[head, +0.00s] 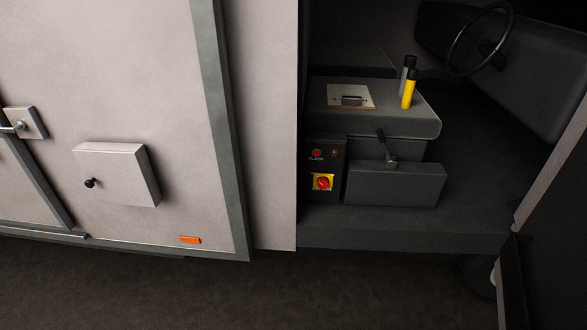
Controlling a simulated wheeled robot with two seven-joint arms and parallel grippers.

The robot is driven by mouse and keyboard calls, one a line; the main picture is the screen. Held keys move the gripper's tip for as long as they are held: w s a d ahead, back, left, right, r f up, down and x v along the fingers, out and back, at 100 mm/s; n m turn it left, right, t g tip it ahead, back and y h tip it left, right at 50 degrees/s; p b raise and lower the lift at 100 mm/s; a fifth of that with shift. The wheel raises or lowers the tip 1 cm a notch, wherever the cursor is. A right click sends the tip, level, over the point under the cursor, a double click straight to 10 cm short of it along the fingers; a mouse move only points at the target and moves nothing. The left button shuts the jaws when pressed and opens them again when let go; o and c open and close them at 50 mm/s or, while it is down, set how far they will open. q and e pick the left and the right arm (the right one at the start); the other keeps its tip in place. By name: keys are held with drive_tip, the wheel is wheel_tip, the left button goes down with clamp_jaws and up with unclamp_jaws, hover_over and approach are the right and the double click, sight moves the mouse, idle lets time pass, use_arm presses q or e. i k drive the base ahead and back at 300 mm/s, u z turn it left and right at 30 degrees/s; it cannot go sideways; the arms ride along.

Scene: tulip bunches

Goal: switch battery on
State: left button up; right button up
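A red rotary switch (323,183) on a yellow plate sits low on a dark panel (310,205) inside the open cab, right of the picture's middle. Above it the panel has small red parts and a white label too small to read with certainty. On the vehicle's pale side wall, at left, a closed white box (120,172) carries a small black knob (90,183). I cannot tell from the picture which of these is the battery switch, or whether it is on. Neither of my grippers is in view.
The cab holds a seat-like block (400,122) with a black and a yellow cylinder (409,92), a lever (386,146), a dark box (395,185) and a steering wheel (480,38). A pale wall edge (275,130) borders the opening. The ground in front (250,295) is clear.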

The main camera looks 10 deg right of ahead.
sight(322, 182)
drive_tip(key=z, duration=0.6)
drive_tip(key=i, duration=1.2)
drive_tip(key=z, duration=0.85)
